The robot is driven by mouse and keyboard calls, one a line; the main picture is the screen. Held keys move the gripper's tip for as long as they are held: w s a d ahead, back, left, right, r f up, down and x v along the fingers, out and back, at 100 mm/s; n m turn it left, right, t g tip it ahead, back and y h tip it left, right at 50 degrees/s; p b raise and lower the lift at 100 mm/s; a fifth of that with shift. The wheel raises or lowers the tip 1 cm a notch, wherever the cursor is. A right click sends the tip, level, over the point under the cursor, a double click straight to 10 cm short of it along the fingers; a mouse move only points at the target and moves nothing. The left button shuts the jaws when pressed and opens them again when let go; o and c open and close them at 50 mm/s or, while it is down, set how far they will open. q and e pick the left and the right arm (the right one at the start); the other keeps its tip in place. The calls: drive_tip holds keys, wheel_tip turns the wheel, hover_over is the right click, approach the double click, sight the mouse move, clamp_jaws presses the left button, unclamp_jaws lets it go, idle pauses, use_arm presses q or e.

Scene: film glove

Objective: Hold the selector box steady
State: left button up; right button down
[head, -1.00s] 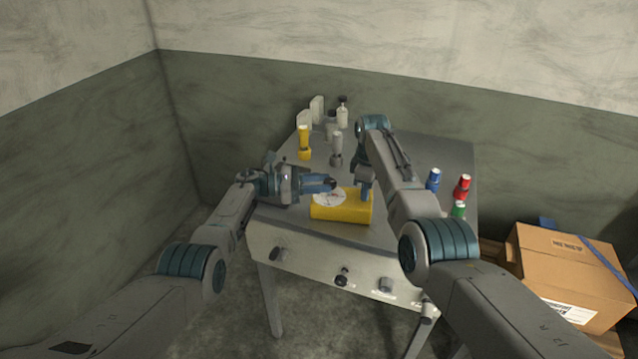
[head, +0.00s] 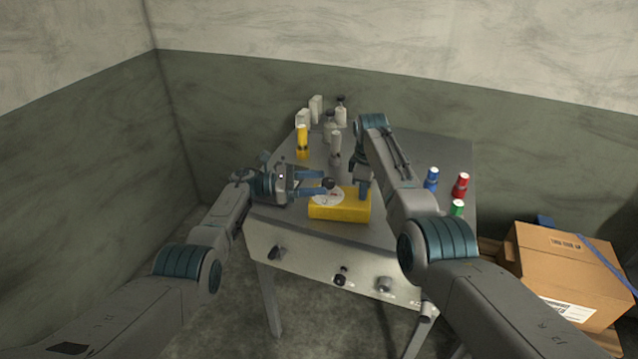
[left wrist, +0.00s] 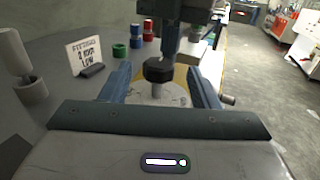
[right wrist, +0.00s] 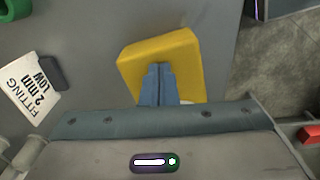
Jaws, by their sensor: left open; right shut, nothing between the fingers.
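The selector box (head: 340,212) is a yellow block on the table, with a white dial plate (left wrist: 158,96) and a dark knob (head: 328,184) on top. It also shows in the right wrist view (right wrist: 185,50). My left gripper (head: 321,187) is open at the box's left side. In the left wrist view its fingers stand apart on either side of the knob (left wrist: 158,70), with gaps. My right gripper (head: 363,197) is shut and empty, pointing down at the box's right part. Its closed fingertips (right wrist: 158,68) overlap the yellow top; I cannot tell whether they touch it.
A yellow bottle (head: 302,142) and grey-white items stand at the back left. A "2 mm low" card (left wrist: 88,57) stands nearby. A cardboard box (head: 560,265) is right of the table.

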drive_tip(key=shift+s+f, duration=0.15)
drive_tip(key=shift+f, duration=0.25)
use_arm(q)
drive_tip(key=s+a, duration=0.2)
drive_tip(key=a, duration=0.8)
drive_tip(key=shift+a, duration=0.35)
use_arm(e)
drive_tip(key=shift+r, duration=0.1)
use_arm(q)
drive_tip(key=shift+w+d+f, duration=0.1)
drive_tip(key=shift+w+f, duration=0.1)
drive_tip(key=shift+w, duration=0.1)
use_arm(e)
drive_tip(key=shift+w+d+r, duration=0.1)
drive_tip(key=shift+w+r, duration=0.1)
drive_tip(key=shift+r, duration=0.25)
drive_tip(key=shift+w+r, duration=0.2)
drive_tip(key=shift+r, duration=0.25)
use_arm(q)
drive_tip(key=shift+s+r, duration=0.15)
use_arm(e)
drive_tip(key=shift+s+r, duration=0.15)
drive_tip(key=shift+r, duration=1.55)
drive_tip(key=shift+r, duration=1.5)
